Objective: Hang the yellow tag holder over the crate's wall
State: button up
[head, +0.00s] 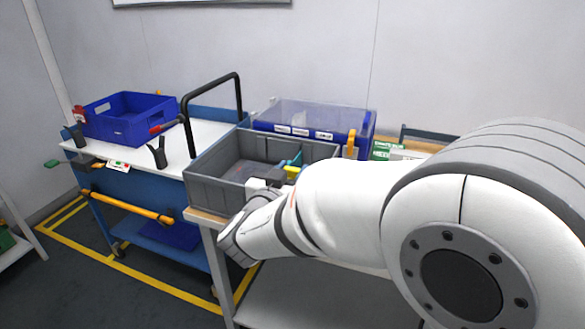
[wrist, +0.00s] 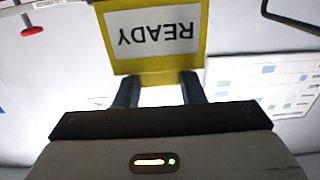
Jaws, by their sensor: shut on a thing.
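The yellow tag holder (wrist: 155,66) fills the top middle of the wrist view, with a white card reading READY upside down. My gripper (wrist: 156,84) is shut on its edge, one dark finger on each side. In the head view a small yellow part of the holder (head: 292,172) shows beside my gripper (head: 275,180), over the grey crate (head: 205,188). My wrist and arm cover the crate's near right part. I cannot tell whether the holder touches the crate's wall.
The grey crate stands on a bench, with a teal item (head: 293,160) inside or behind my gripper. Behind it is a blue bin with a clear lid (head: 310,115). At left a blue cart (head: 200,150) with a black handle carries a blue crate (head: 125,120).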

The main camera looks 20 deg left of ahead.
jog(key=shift+f, duration=0.6)
dwell(1.6)
jog(key=shift+f+b, duration=1.1)
jog(key=shift+f, duration=0.75)
jog(key=o, duration=1)
jog(key=shift+o, duration=0.2)
jog(key=s, duration=0.7)
jog(key=shift+s+a+p, duration=0.35)
jog(key=shift+s, duration=0.05)
